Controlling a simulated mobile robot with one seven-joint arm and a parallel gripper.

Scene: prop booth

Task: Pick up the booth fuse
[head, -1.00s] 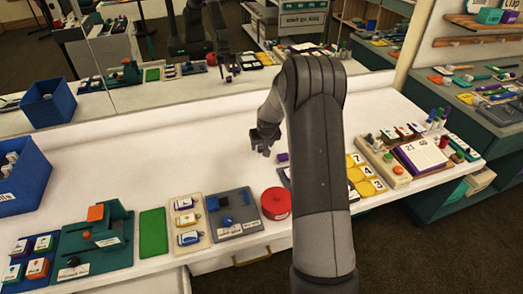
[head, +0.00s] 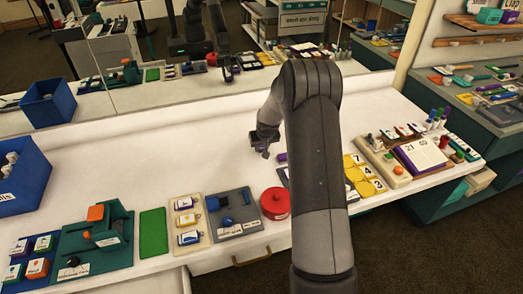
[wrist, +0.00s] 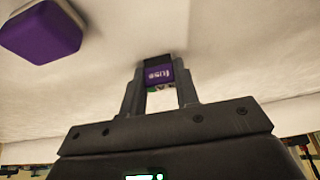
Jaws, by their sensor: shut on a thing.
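The booth fuse (wrist: 158,75) is a small purple piece with the white word "fuse" on it. In the wrist view it sits between the two fingertips of my gripper (wrist: 160,88), which is shut on it. Part of the fuse is hidden by the fingers. In the head view my gripper (head: 264,152) is over the white counter, right of its middle; the fuse is too small to make out there. I cannot tell whether the fuse touches the counter.
A purple block (wrist: 42,30) lies close by on the white counter (head: 140,165). A red round tin (head: 275,203), a grey tray (head: 240,222) and yellow number tiles (head: 362,174) line the front. A blue bin (head: 22,185) stands at left. A mirror backs the counter.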

